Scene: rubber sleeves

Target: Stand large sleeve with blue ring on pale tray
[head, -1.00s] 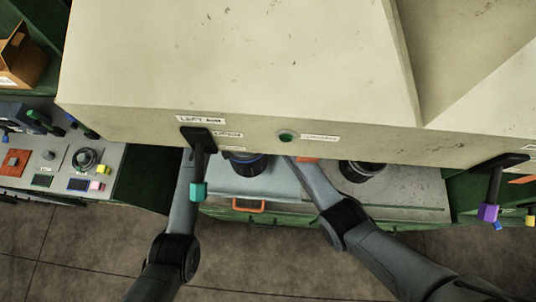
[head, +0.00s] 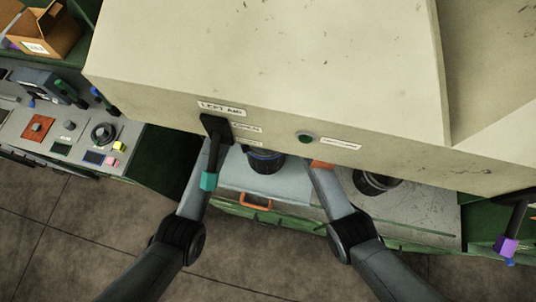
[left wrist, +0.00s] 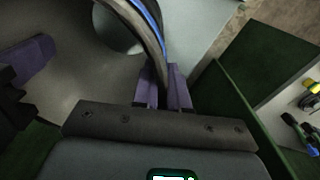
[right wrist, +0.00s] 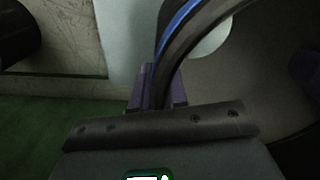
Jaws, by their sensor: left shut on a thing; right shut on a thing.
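The large dark sleeve with the blue ring (head: 265,161) appears upright over the pale tray (head: 282,188), partly hidden by the cream cabinet. I cannot tell whether its base touches the tray. In the left wrist view my left gripper (left wrist: 163,85) is shut on the sleeve's wall (left wrist: 148,22). In the right wrist view my right gripper (right wrist: 157,85) is shut on the sleeve's wall (right wrist: 190,30) from the other side. In the head view both gripper tips are hidden under the cabinet's edge.
The cream cabinet (head: 270,70) overhangs the work area. A lever with a teal grip (head: 208,181) hangs close to my left arm. Another dark round part (head: 375,183) stands on the grey top to the right. An orange handle (head: 256,201) is at the tray's front.

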